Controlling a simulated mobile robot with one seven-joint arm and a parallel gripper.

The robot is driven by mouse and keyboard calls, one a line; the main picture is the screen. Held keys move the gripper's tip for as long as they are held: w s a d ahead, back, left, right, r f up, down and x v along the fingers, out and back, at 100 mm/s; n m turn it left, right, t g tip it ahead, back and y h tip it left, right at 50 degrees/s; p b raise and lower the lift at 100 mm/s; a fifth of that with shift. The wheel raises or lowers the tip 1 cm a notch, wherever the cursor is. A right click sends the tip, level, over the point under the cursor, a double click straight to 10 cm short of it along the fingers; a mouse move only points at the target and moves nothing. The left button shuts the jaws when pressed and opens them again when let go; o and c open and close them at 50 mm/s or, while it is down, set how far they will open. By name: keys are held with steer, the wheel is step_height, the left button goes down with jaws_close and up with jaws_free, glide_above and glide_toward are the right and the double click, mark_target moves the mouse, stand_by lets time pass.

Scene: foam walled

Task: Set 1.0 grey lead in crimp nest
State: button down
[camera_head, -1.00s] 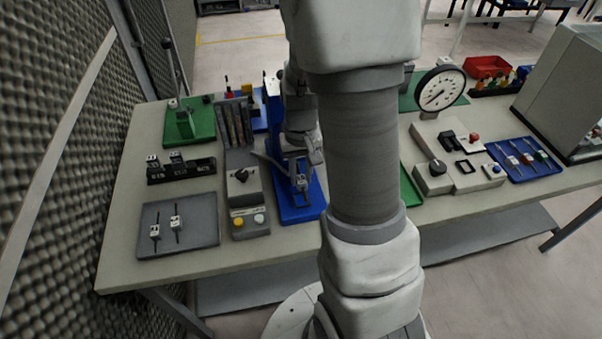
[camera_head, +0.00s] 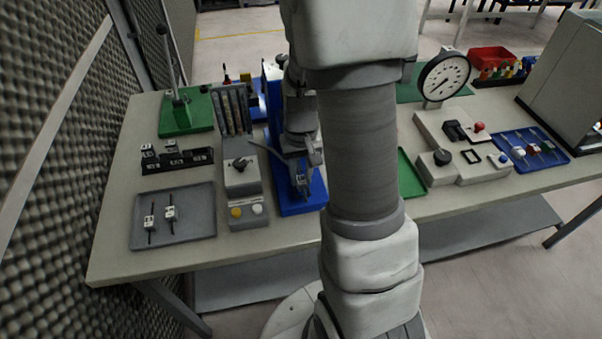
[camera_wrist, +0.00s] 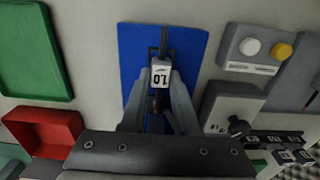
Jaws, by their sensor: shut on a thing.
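My gripper (camera_wrist: 161,88) is shut on a lead with a white tag marked 1.0 (camera_wrist: 160,74), seen in the wrist view. The tag sits between the fingertips, and a dark slim part runs on past it. The lead is over the blue base (camera_wrist: 134,48) of the crimp press. A dark grey fixture (camera_wrist: 154,51), which looks like the crimp nest, shows just beyond the tag. I cannot tell whether the lead touches it or rests in it. In the head view the blue base (camera_head: 288,208) is partly hidden by my arm.
A grey tray (camera_head: 198,233) with two tagged leads lies at the front left. A control box with yellow and white buttons (camera_head: 246,211) stands close left of the blue base. A dial gauge (camera_head: 443,76) and a blue tray (camera_head: 556,160) are at the right.

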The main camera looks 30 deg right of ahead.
steer(key=shift+f+b, duration=0.5)
steer(key=shift+f, duration=0.1)
steer(key=c, duration=0.6)
jaws_free()
steer(key=shift+r, duration=0.15)
step_height(320, 180, up, 17)
steer(key=shift+r+p, duration=0.1)
steer(key=shift+p, duration=1.1)
steer(key=s+a+r+n+t, duration=0.1)
steer(key=s+a+r+t, duration=0.1)
steer(key=s+a, duration=0.1)
steer(key=s+a+r+n+t, duration=0.1)
steer(key=s+a+r, duration=0.2)
steer(key=s+a, duration=0.1)
steer(key=s+a+r+n+t, duration=0.1)
steer(key=s+a+r+t, duration=0.1)
steer(key=s, duration=0.3)
steer(key=shift+s+a+r+t, duration=0.2)
steer(key=shift+a+r+t, duration=0.1)
steer(key=shift+a+r, duration=0.35)
